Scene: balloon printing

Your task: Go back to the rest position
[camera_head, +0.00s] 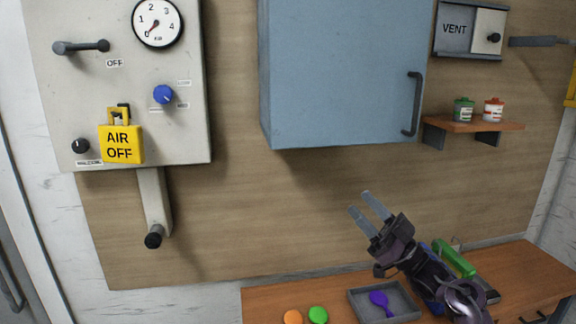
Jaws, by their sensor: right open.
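My right gripper (368,213) is raised in front of the wooden wall panel, above the counter. Its two pale fingers are apart with nothing between them, and they point up and to the left. It touches nothing that I can see. My right arm comes in from the lower right and hides part of the counter. My left gripper is not in view.
A grey control panel (190,115) hangs at left with a yellow AIR OFF tag (121,145). A blue cabinet (340,70) and a small shelf (475,124) are above. The counter (525,280) holds a grey tray (408,305), a purple balloon-like item (379,299) and orange and green discs.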

